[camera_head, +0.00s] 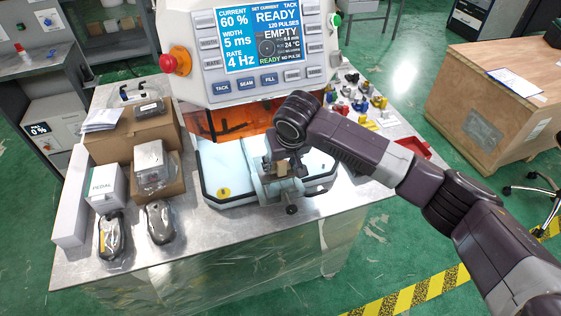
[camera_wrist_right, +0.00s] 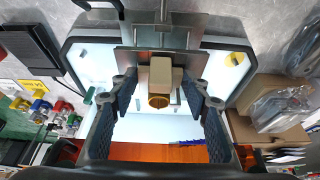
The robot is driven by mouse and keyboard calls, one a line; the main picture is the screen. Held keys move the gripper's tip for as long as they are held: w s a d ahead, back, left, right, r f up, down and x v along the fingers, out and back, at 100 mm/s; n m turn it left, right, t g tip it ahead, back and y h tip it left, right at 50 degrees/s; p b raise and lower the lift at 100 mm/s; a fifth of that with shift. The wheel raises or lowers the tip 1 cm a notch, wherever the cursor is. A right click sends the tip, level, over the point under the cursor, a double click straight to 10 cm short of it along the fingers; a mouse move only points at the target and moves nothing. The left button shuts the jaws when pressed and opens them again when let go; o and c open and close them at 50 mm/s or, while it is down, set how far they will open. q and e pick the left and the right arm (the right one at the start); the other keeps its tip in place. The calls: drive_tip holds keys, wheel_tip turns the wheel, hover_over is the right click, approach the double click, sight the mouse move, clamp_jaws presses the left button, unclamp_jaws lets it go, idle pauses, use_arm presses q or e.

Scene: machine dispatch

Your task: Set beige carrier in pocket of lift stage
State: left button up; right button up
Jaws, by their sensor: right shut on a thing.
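The beige carrier (camera_wrist_right: 161,72) is a small block with a brass-coloured round part, seen between my right fingertips in the right wrist view. My right gripper (camera_wrist_right: 160,84) is shut on it; it also shows in the head view (camera_head: 283,163). The grey metal lift stage (camera_head: 284,190) stands at the front of the welding machine, directly below my right gripper. Its plate (camera_wrist_right: 128,60) shows behind the carrier in the right wrist view. The pocket is hidden by the carrier and fingers, and I cannot tell whether the carrier touches the stage. My left gripper is out of view.
The white machine (camera_head: 225,190) with its control panel and orange window (camera_head: 205,123) stands close behind the gripper. Cardboard boxes (camera_head: 150,140) and bagged parts (camera_head: 160,222) are to the left. Coloured small parts (camera_head: 360,100) lie to the right.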

drive_tip(key=shift+f, duration=0.15)
drive_tip(key=o, duration=1.2)
drive_tip(key=shift+o, duration=0.2)
drive_tip(key=b+v, duration=0.2)
drive_tip(key=v, duration=1)
